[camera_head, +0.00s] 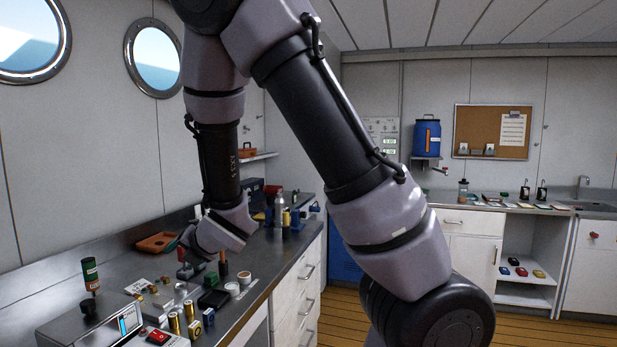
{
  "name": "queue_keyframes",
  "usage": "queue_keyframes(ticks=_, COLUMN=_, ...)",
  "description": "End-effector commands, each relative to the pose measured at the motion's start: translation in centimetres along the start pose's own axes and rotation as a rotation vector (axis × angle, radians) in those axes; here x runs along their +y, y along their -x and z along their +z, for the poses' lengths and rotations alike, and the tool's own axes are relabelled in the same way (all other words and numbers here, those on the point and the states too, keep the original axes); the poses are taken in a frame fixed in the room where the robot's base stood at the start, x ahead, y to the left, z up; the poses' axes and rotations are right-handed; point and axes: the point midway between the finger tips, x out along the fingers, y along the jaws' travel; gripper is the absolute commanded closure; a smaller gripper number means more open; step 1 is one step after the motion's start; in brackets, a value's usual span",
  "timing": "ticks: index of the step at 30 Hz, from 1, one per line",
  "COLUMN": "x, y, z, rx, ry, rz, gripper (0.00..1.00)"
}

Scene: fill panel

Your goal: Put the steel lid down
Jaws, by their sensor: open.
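My arm reaches down over the left counter. My gripper (192,258) is low over the counter top, seen small and partly hidden by my own wrist; it is open. I cannot pick out the steel lid for certain. A small silvery container (181,291) stands on the counter just below the gripper, and I cannot tell whether a lid is on it. Whether anything touches the fingers is too small to see.
Close around the gripper are brass cylinders (174,323), a black box (214,298), white cups (244,278) and an orange tray (156,242). A panel device (92,327) stands at the near left. Bottles (280,208) crowd the counter's far end.

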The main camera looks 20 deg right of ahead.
Motion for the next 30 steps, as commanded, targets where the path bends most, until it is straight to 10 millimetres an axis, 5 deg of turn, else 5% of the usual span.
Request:
queue_keyframes(ticks=1, x=-1.3, y=0.9, z=2.5, rx=-0.018, ry=-0.205, rz=-0.046, gripper=0.31)
queue_keyframes(ticks=6, x=-5.0, y=5.2, z=8.1, rx=-0.076, ry=-0.878, rz=-0.190, gripper=0.31)
queue_keyframes(ticks=15, x=-7.6, y=17.8, z=14.3, rx=-0.225, ry=-1.927, rz=-0.300, gripper=0.31)
queue_keyframes(ticks=24, x=-7.1, y=31.5, z=13.9, rx=-0.452, ry=-2.724, rz=-0.280, gripper=0.31)
queue_keyframes(ticks=30, x=-6.5, y=35.3, z=12.0, rx=-0.566, ry=-2.964, rz=-0.253, gripper=0.31)
